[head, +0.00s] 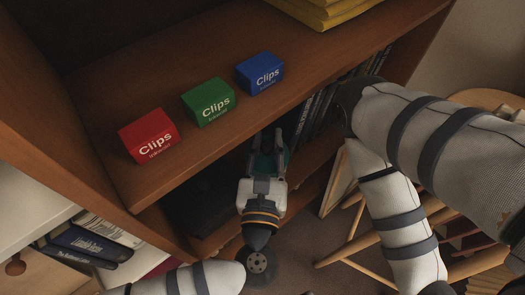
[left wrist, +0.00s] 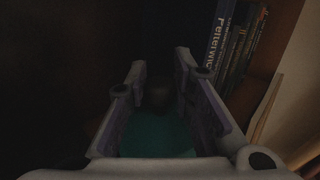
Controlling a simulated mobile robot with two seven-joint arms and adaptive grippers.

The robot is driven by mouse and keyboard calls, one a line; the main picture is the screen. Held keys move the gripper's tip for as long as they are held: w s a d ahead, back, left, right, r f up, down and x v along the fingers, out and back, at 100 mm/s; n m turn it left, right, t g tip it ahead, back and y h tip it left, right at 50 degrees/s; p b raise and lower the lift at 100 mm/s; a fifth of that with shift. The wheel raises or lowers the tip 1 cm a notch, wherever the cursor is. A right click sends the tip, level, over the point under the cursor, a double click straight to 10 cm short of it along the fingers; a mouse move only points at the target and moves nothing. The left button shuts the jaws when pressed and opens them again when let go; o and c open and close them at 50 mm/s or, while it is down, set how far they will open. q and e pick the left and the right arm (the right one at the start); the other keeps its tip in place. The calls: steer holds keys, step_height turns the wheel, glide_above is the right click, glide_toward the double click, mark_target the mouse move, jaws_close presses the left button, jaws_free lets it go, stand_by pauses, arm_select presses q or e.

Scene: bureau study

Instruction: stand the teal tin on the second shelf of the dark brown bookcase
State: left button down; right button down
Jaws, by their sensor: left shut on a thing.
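The teal tin (head: 265,166) is held between the fingers of my left gripper (head: 266,150) in the head view, mostly hidden by them. In the left wrist view its teal surface (left wrist: 155,138) fills the space between the two fingers of the left gripper (left wrist: 160,78). A dark rounded shape shows just beyond the teal; I cannot tell what it is. The gripper is at the opening below the box-bearing shelf of the brown bookcase (head: 160,70). I cannot tell whether the tin touches a shelf. My right gripper is not in view.
Red (head: 148,136), green (head: 208,102) and blue (head: 260,73) clip boxes stand on the shelf above. Upright books (head: 318,112) fill the right of the lower compartment, also in the left wrist view (left wrist: 236,45). The compartment's left part is dark. A wooden stool (head: 352,238) stands right.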

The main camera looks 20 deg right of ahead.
arm_select(q)
steer(key=shift+w+d+f+b, duration=0.1)
steer(key=shift+w+f+b, duration=0.45)
steer(key=shift+w+f, duration=0.6)
steer(key=f+b, duration=0.2)
steer(key=f, duration=0.2)
steer(key=shift+w+f, duration=0.1)
steer(key=shift+w, duration=0.1)
steer(key=shift+r, duration=0.2)
steer(key=c, duration=1.4)
jaws_free()
steer(key=shift+f, duration=0.2)
steer(key=shift+r, duration=0.2)
steer(key=p+v, duration=0.2)
steer(key=v, duration=1)
steer(key=shift+p, duration=0.4)
